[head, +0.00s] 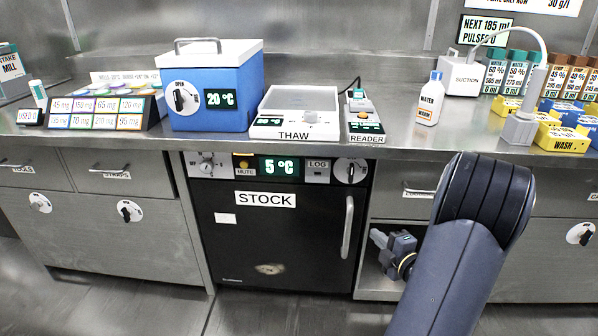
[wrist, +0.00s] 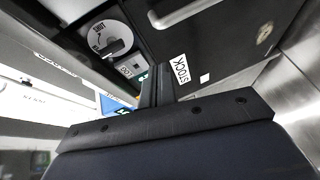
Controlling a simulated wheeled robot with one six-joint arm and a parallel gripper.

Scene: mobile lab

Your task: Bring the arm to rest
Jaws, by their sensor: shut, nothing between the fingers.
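My arm (head: 465,235) rises from the lower right of the head view and bends over in front of the bench. My gripper (head: 380,246) shows past the arm's left side, low in front of the bench, near the right edge of the black STOCK fridge (head: 280,240). It looks shut and empty. In the wrist view the gripper (wrist: 155,75) points toward the fridge front, whose STOCK label (wrist: 181,69) and door handle (wrist: 185,12) show there. The fingertips are dark and small in both views.
The steel bench (head: 225,150) carries a blue cooler box (head: 212,95), a THAW unit (head: 297,115), a reader (head: 364,118), a water bottle (head: 430,98) and a suction unit (head: 462,75). Yellow racks (head: 562,138) stand at the right. An open compartment (head: 375,285) lies behind my gripper. Floor shows at the lower left.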

